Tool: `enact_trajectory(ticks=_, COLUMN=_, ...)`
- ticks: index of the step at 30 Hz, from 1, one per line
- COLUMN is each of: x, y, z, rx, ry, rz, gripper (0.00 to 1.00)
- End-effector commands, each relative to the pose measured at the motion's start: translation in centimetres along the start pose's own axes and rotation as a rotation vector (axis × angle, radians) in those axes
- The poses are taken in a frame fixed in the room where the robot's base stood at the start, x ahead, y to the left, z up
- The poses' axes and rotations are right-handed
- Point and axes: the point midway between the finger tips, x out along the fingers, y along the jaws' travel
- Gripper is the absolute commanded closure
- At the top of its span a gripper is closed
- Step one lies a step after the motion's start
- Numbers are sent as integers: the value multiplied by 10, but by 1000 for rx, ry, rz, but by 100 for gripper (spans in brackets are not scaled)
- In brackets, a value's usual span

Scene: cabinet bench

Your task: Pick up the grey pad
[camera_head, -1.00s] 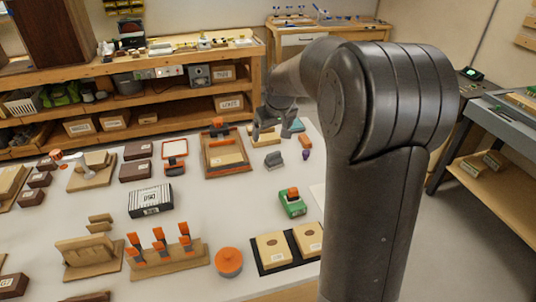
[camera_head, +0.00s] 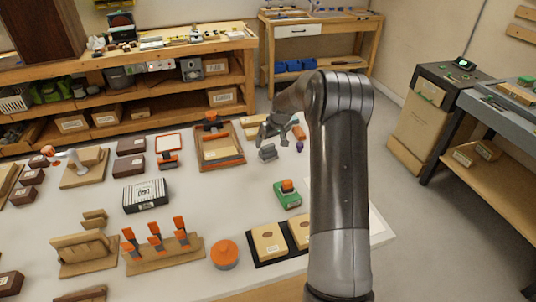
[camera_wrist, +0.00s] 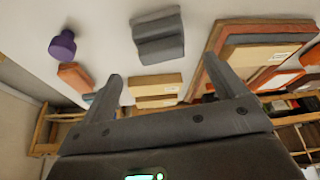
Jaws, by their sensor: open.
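The grey pad (camera_head: 267,152) is a small ridged grey block on the white table, near its far edge. It also shows at the top middle of the wrist view (camera_wrist: 158,38), whole and uncovered. My gripper (camera_head: 268,131) is just beyond and above it in the head view. In the wrist view my gripper (camera_wrist: 166,70) is open with its two fingers spread and nothing between them. The pad lies past the fingertips, apart from them.
A purple piece (camera_wrist: 62,46) and an orange-brown block (camera_wrist: 76,76) lie beside the pad. Light wooden blocks (camera_wrist: 158,86) are near the fingers. A wooden tray (camera_head: 219,148) stands left of the pad, and a green box (camera_head: 287,194) is on its near side.

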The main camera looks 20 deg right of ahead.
Motion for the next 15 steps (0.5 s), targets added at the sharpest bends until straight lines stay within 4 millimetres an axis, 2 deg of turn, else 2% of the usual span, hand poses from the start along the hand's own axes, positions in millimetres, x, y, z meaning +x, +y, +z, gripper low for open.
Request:
enact_trajectory(ticks=8, x=20, y=-2, z=2, rx=0, ry=-1, rz=0, gripper=11)
enact_trajectory(ticks=15, x=53, y=-3, z=4, rx=0, ry=-1, rz=1, gripper=11)
